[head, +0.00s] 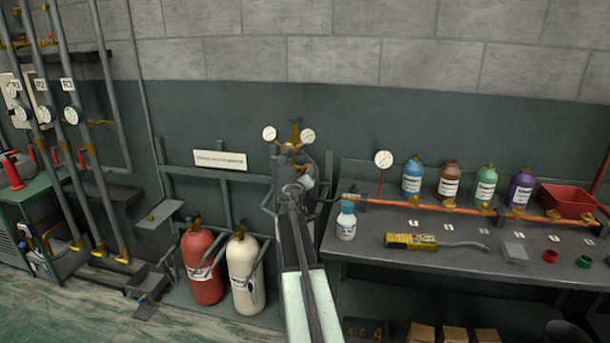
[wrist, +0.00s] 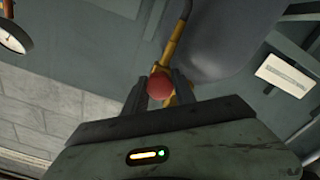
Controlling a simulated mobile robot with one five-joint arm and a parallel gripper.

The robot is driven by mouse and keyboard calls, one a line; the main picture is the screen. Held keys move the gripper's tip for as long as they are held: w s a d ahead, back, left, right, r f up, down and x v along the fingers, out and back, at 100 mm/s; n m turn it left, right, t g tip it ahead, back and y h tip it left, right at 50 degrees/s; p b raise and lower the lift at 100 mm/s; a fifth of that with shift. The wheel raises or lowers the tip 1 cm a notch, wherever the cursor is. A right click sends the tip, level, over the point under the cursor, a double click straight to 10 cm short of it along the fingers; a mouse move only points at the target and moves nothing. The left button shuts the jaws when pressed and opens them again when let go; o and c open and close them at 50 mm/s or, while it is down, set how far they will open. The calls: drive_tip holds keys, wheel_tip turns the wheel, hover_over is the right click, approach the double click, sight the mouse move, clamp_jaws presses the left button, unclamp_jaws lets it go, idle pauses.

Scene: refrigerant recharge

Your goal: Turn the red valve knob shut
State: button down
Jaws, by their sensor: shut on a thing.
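The red valve knob (wrist: 159,86) shows in the wrist view as a small round red thing on a yellow brass fitting (wrist: 172,52). My gripper (wrist: 160,88) is shut on the knob, with one dark finger on each side of it. In the head view my arm reaches to the grey cylinder with the brass regulator (head: 293,143) at the middle. My arm hides the knob there. How far the knob is turned cannot be told.
Two round gauges (head: 269,133) flank the regulator. A red cylinder (head: 201,265) and a cream cylinder (head: 244,272) stand at left. The workbench (head: 395,268) at right holds several bottles, a copper pipe (head: 430,206) and a yellow tool (head: 410,241).

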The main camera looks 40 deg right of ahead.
drive_tip(key=shift+m, duration=0.3)
drive_tip(key=c, duration=1)
unclamp_jaws()
drive_tip(key=shift+s+a, duration=0.1)
drive_tip(key=v, duration=0.7)
drive_tip(key=shift+s+a, duration=0.15)
drive_tip(key=shift+a, duration=0.1)
